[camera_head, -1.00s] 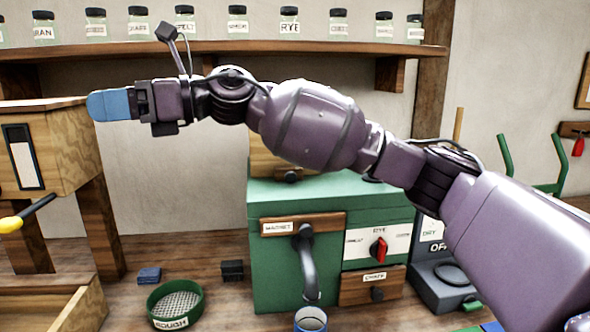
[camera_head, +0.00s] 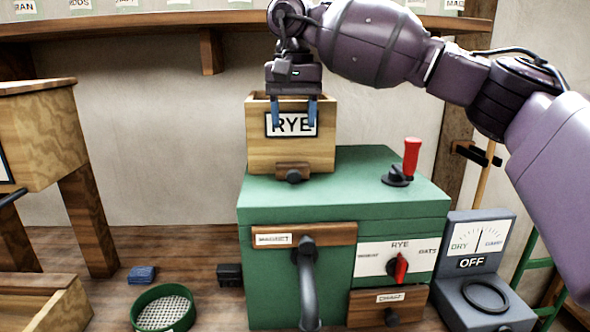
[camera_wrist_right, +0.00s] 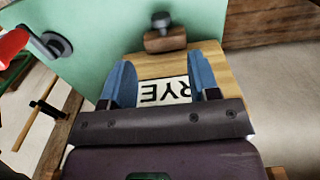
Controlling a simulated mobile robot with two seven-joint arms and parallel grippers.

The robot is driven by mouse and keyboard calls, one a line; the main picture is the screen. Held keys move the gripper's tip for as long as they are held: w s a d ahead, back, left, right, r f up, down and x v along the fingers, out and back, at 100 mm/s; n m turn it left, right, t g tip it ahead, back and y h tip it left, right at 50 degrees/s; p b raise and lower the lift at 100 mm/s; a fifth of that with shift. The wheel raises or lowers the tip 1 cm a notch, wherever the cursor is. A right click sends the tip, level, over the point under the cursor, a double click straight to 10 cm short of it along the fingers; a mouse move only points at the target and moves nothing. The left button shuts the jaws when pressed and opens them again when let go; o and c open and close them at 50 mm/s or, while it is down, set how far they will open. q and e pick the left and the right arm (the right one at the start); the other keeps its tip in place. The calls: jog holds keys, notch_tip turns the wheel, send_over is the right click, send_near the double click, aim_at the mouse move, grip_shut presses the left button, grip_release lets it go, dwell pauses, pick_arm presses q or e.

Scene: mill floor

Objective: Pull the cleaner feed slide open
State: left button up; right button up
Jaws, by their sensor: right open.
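The cleaner is a green box machine (camera_head: 270,206) with a wooden hopper (camera_head: 260,152) labelled RYE on its top. At the hopper's foot is a small wooden slide with a dark round knob (camera_head: 293,174); it also shows in the right wrist view (camera_wrist_right: 163,38). The slide looks pushed in against the hopper. My right gripper (camera_head: 294,114) is open and points down in front of the RYE label, above the knob. Its blue fingers (camera_wrist_right: 160,78) stand either side of the label in the wrist view, with nothing between them. My left gripper is out of view.
A red-handled lever (camera_head: 410,160) stands on the cleaner's top right. The front has a magnet handle (camera_head: 307,280), a red selector (camera_head: 401,268) and a chaff drawer (camera_head: 368,308). A grey meter (camera_head: 480,265) stands right, a green sieve (camera_head: 163,308) left.

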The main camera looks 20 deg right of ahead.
aim_at(294, 170)
jog(key=shift+w+d+f, duration=0.1)
jog(key=shift+f, duration=0.45)
notch_tip(294, 170, down, 9)
jog(key=shift+r+b, duration=0.1)
jog(key=shift+b, duration=0.35)
jog(key=shift+f, duration=0.5)
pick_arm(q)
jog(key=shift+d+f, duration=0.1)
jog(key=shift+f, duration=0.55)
pick_arm(e)
jog(key=shift+f, duration=0.15)
